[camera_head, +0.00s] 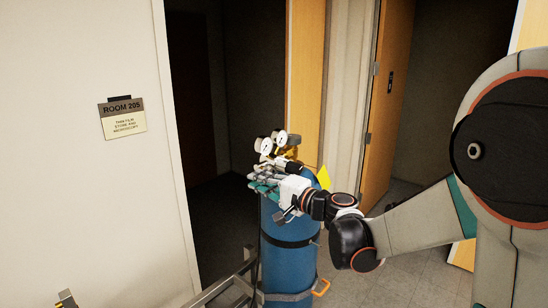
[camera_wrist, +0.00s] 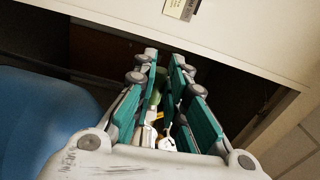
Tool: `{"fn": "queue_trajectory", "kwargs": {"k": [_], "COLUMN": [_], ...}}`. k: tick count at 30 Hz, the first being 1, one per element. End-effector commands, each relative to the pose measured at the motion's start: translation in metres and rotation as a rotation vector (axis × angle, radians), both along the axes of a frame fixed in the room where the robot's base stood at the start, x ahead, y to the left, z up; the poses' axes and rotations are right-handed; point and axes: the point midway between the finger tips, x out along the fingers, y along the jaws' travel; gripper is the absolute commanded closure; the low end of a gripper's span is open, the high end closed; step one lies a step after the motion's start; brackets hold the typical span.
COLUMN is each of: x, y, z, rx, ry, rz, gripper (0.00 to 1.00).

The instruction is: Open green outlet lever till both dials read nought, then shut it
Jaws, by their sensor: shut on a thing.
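Two round white dials (camera_head: 263,146) and (camera_head: 280,137) sit on the brass regulator (camera_head: 291,153) on top of the blue cylinder (camera_head: 288,245). Their needles are too small to read. My gripper (camera_head: 262,183) is at the regulator, just below the dials, reaching in from the right. In the wrist view its teal-padded fingers (camera_wrist: 164,80) are close together on a narrow green piece (camera_wrist: 156,100), which looks like the green outlet lever. The fingers hide most of it, so I cannot tell its angle.
A black strap and a metal bracket with an orange hook (camera_head: 321,288) hold the cylinder. A yellow tag (camera_head: 324,178) stands by its top. A Room 205 sign (camera_head: 122,118) hangs on the left wall. Open doorways lie behind; clear floor (camera_head: 420,275) is at right.

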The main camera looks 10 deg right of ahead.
Motion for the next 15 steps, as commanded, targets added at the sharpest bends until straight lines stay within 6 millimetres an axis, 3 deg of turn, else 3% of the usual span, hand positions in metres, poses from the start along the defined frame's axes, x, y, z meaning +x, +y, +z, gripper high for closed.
{"fn": "queue_trajectory", "kwargs": {"k": [15], "x": [0.0005], "y": [-0.0012], "z": [-0.0053], "rx": [-0.04], "ry": [-0.029], "rz": [-0.001], "gripper": [1.0]}}
